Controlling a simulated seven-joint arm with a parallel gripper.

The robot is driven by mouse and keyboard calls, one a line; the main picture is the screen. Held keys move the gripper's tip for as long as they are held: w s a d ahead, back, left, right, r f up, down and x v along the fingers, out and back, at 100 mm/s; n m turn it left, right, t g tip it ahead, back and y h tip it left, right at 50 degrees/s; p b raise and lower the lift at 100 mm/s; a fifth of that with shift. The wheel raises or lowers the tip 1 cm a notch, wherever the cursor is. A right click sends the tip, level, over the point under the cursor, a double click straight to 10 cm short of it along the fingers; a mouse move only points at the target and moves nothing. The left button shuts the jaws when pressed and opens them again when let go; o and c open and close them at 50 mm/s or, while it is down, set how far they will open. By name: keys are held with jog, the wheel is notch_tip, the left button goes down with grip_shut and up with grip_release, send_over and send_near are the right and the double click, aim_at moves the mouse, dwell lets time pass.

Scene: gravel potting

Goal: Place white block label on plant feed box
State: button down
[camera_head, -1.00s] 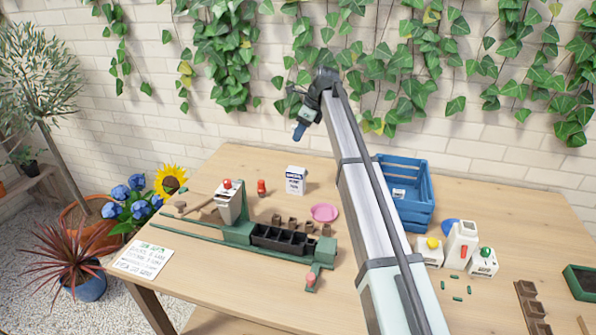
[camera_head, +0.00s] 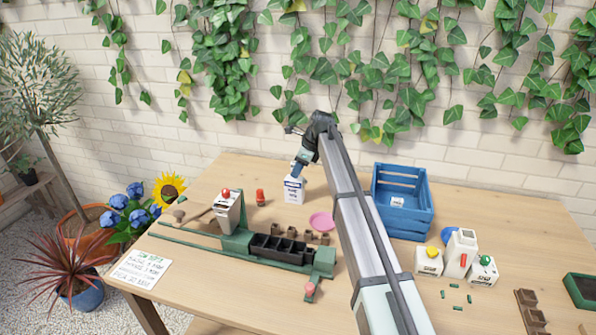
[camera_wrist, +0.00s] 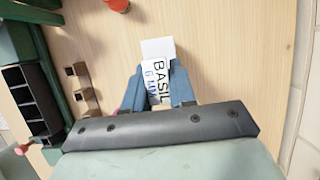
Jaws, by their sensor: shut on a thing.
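The plant feed box (camera_head: 293,190) is a small white carton with dark blue print, standing upright on the table left of my arm. My gripper (camera_head: 299,168) is right at the top of this box in the head view. In the wrist view, my gripper (camera_wrist: 158,92) has its blue fingers closed on the white block label (camera_wrist: 155,75), which reads "BASIL" and a second line like "6 MAY". A plain white face (camera_wrist: 158,47), apparently the box, shows just beyond the label. I cannot tell whether label and box touch. In the head view the label is not clearly visible.
A red bottle (camera_head: 260,197) stands left of the box. A pink saucer (camera_head: 321,221) and a green bench with a black cell tray (camera_head: 280,248) lie in front. A blue crate (camera_head: 403,222) stands to the right, beyond my arm. White containers (camera_head: 460,252) stand farther right.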

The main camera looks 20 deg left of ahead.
jog(key=shift+f, duration=0.3)
jog(key=shift+f, duration=0.1)
jog(key=c, duration=0.9)
grip_release()
jog(key=shift+c, duration=0.2)
jog(key=v, duration=1.2)
